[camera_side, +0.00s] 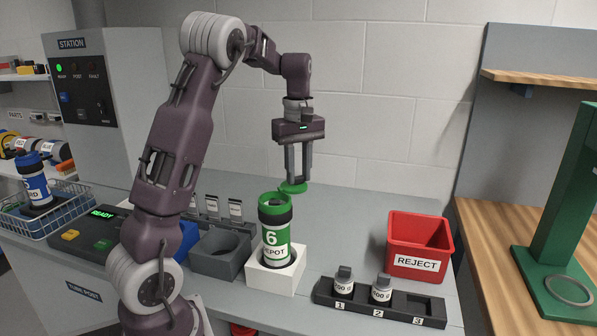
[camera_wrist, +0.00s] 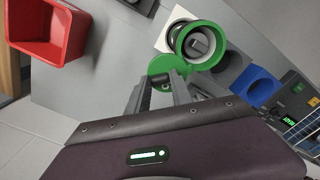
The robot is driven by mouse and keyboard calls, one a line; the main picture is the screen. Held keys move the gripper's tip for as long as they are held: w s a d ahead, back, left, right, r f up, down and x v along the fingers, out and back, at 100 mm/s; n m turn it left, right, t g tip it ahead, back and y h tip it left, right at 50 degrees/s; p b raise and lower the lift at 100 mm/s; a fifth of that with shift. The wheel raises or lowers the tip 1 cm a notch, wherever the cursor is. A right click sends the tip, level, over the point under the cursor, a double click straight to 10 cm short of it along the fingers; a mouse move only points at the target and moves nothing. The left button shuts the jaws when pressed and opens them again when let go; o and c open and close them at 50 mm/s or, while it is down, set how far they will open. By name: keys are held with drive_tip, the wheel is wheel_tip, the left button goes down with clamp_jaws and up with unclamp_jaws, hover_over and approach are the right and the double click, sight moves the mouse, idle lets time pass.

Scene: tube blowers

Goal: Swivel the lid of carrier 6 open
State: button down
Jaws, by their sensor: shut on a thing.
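Carrier 6 (camera_side: 275,248) is a green and white canister marked "6" and "DEPOT", upright in a white block (camera_side: 258,279). Its green lid (camera_side: 293,187) is swung out to one side of the mouth, towards the right in the side view. In the wrist view the lid (camera_wrist: 160,66) is a green disc beside the carrier's green rim (camera_wrist: 218,58). The mouth is largely uncovered and a grey item (camera_wrist: 199,44) shows inside. My gripper (camera_side: 295,179) points down and is shut on the lid's upper side; the fingertips' exact hold is partly hidden.
A red REJECT bin (camera_side: 418,268) stands right of the carrier. A dark rack (camera_side: 405,316) in front holds small capped items in places 1 and 2; place 3 is empty. A grey holder (camera_side: 220,266) stands close on the left. A green frame (camera_side: 565,200) stands far right.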

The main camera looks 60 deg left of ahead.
sight(298, 176)
drive_tip(key=c, duration=1.1)
unclamp_jaws()
wheel_tip(298, 176, up, 7)
drive_tip(key=shift+r, duration=0.1)
drive_tip(key=s+d+r+m+t, duration=0.25)
drive_tip(key=s+d+m, duration=0.25)
drive_tip(key=d, duration=0.6)
drive_tip(key=s+d+f+m+t, duration=0.1)
drive_tip(key=s+d+f+m, duration=0.1)
drive_tip(key=s+d+m, duration=0.2)
drive_tip(key=s+d+f+m+t, duration=0.1)
drive_tip(key=s+d+f+m, duration=0.1)
drive_tip(key=s+d+m, duration=0.2)
drive_tip(key=s+d+f+m+t, duration=0.1)
drive_tip(key=s+d+f+m, duration=0.1)
drive_tip(key=s+d+m, duration=0.2)
drive_tip(key=shift+s+d+f, duration=0.1)
drive_tip(key=shift+s+d, duration=0.2)
drive_tip(key=shift+s, duration=0.3)
drive_tip(key=shift+s+d+r, duration=0.1)
drive_tip(key=shift+s+d, duration=0.15)
drive_tip(key=shift+s, duration=0.35)
drive_tip(key=shift+s+d+f, duration=0.1)
drive_tip(key=shift+s+d, duration=0.2)
drive_tip(key=shift+s, duration=0.3)
